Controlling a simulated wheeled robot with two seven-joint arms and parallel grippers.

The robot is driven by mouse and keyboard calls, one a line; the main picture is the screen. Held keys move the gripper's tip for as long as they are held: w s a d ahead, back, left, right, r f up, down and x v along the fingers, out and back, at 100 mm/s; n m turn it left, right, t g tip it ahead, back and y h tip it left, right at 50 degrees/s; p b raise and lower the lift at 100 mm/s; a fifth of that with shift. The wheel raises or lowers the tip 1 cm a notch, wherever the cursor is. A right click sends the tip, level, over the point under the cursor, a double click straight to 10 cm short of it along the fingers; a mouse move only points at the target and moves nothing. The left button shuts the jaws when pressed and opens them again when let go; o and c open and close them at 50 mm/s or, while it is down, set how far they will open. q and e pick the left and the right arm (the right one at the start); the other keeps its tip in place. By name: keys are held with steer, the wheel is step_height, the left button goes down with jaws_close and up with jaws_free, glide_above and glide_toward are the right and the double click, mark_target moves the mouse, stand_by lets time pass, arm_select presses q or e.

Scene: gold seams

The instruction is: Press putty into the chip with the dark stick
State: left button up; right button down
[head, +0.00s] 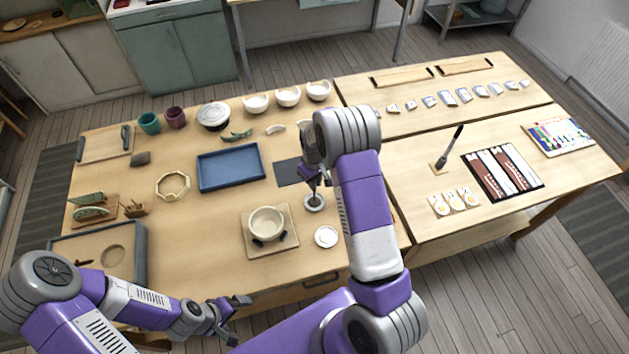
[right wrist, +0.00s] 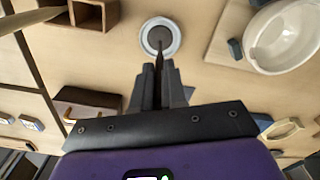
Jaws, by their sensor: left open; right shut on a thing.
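My right gripper (head: 313,176) is shut on the dark stick (right wrist: 160,61), which points down at a small white dish (head: 314,208). In the right wrist view the gripper (right wrist: 160,72) holds the stick with its tip over the dark middle of the dish (right wrist: 177,39). I cannot tell whether the tip touches the putty there. A cream bowl (head: 267,226) stands on a square wooden board (head: 251,246), left of the dish; it also shows in the right wrist view (right wrist: 289,58). The chip in it cannot be made out. My left gripper (head: 238,311) is open and empty near the front edge.
A round white piece (head: 326,237) lies just in front of the dish. A blue tray (head: 230,168) and dark mat (head: 289,173) lie behind. White bowls (head: 288,96) line the back.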

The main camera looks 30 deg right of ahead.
steer(key=shift+f+b, duration=0.55)
stand_by(1.5)
steer(key=shift+r+p, duration=2.2)
steer(key=shift+r, duration=1.35)
steer(key=shift+f, duration=0.1)
